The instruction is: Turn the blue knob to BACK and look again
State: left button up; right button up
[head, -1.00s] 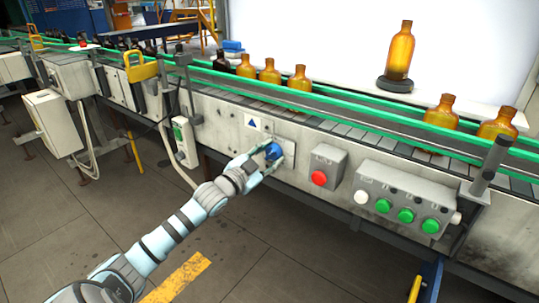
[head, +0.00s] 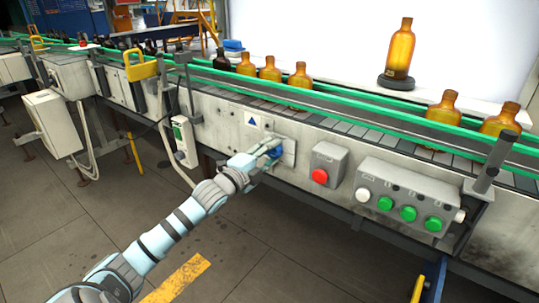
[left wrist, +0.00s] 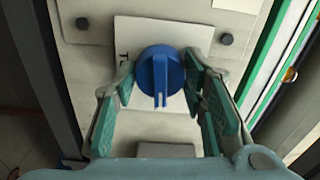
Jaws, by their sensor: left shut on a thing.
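The blue knob (head: 277,152) sits on a pale plate on the conveyor's front panel. My left gripper (head: 270,151) is shut on it and hides part of it in the head view. In the left wrist view the knob (left wrist: 161,72) shows its raised grip bar pointing down the picture, between the two fingers (left wrist: 160,92). Some dark lettering shows left of the knob, mostly covered, and I cannot read it. An amber bottle (head: 400,50) stands upright on a dark round stand (head: 396,83) before the white panel, a small dark mark on its left side. My right gripper is not in view.
Right of the knob are a red button (head: 320,176) on a grey box and a control box (head: 408,190) with white and green buttons. Several amber bottles (head: 271,68) stand on the conveyor behind green rails (head: 370,110). The floor in front is mostly clear.

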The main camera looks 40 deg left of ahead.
pick_arm(q)
jog(key=shift+m, duration=0.6)
jog(key=o, duration=1.2)
